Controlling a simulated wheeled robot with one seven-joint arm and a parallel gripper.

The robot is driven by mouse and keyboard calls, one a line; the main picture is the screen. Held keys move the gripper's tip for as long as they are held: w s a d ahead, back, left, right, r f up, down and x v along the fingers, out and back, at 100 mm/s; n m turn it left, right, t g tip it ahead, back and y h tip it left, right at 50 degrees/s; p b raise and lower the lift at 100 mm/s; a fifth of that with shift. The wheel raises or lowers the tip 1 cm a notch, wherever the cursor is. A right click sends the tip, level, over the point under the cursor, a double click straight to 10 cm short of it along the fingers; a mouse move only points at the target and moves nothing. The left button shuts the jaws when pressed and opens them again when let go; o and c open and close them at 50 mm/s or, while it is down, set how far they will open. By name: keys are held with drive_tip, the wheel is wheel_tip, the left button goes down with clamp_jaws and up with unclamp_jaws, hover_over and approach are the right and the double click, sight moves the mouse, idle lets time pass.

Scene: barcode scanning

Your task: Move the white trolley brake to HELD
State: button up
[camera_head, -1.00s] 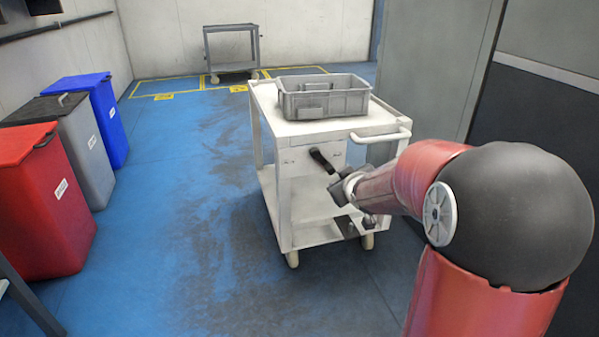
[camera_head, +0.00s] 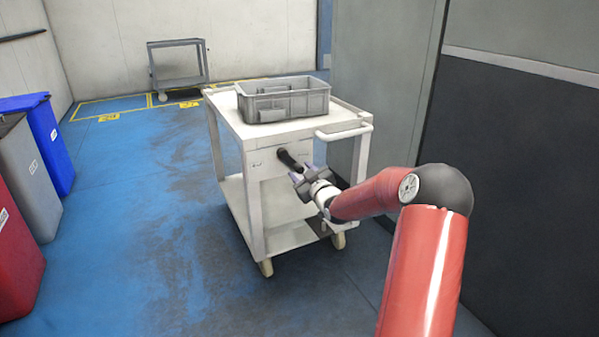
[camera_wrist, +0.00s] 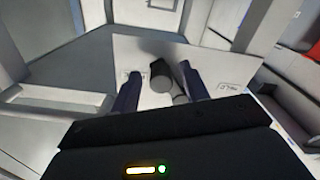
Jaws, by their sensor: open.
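The white trolley (camera_head: 255,135) stands in the middle of the head view, with a white panel (camera_head: 265,172) on its near end under the top shelf. A black brake lever (camera_head: 287,159) sticks out from that panel. In the wrist view the dark lever (camera_wrist: 161,75) lies beyond and between my fingers, apparently nearer the left one. Markings show on both sides of the panel; the one on the right (camera_wrist: 228,86) seems to read HELD, mirrored or upside down. My gripper (camera_head: 297,174) is open, close in front of the lever. Whether a finger touches the lever I cannot tell.
A grey bin (camera_head: 283,99) sits on the trolley's top, and a push handle (camera_head: 345,131) juts out above my wrist. Red, grey and blue waste bins (camera_head: 48,140) line the left side. A grey panel wall (camera_head: 385,90) stands close on the right.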

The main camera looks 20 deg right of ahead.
drive_tip(key=shift+w, duration=0.75)
clamp_jaws()
